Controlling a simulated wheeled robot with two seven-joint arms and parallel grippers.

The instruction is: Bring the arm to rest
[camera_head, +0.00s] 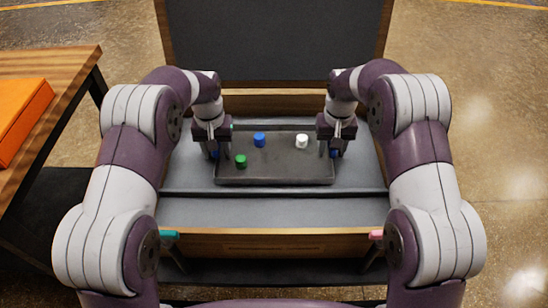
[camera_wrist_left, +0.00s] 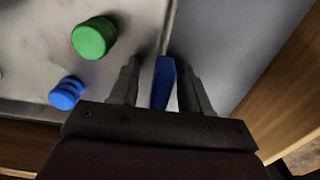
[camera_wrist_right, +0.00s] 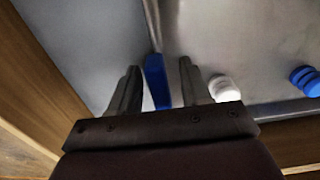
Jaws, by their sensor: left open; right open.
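My left gripper (camera_head: 216,152) is at the left end of the dark tray (camera_head: 275,182). In the left wrist view its open fingers (camera_wrist_left: 160,85) stand on either side of a blue handle (camera_wrist_left: 163,82) at the tray's edge, with gaps showing. My right gripper (camera_head: 335,152) is at the tray's right end. In the right wrist view its open fingers (camera_wrist_right: 157,85) stand on either side of another blue handle (camera_wrist_right: 156,82). A green piece (camera_head: 241,161), a blue piece (camera_head: 259,140) and a white piece (camera_head: 302,141) stand in the tray. The arms partly hide the tray's ends.
A teal tab (camera_head: 169,235) and a pink tab (camera_head: 376,235) are at the front. A wooden table (camera_head: 60,62) with an orange box (camera_head: 22,115) stands left.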

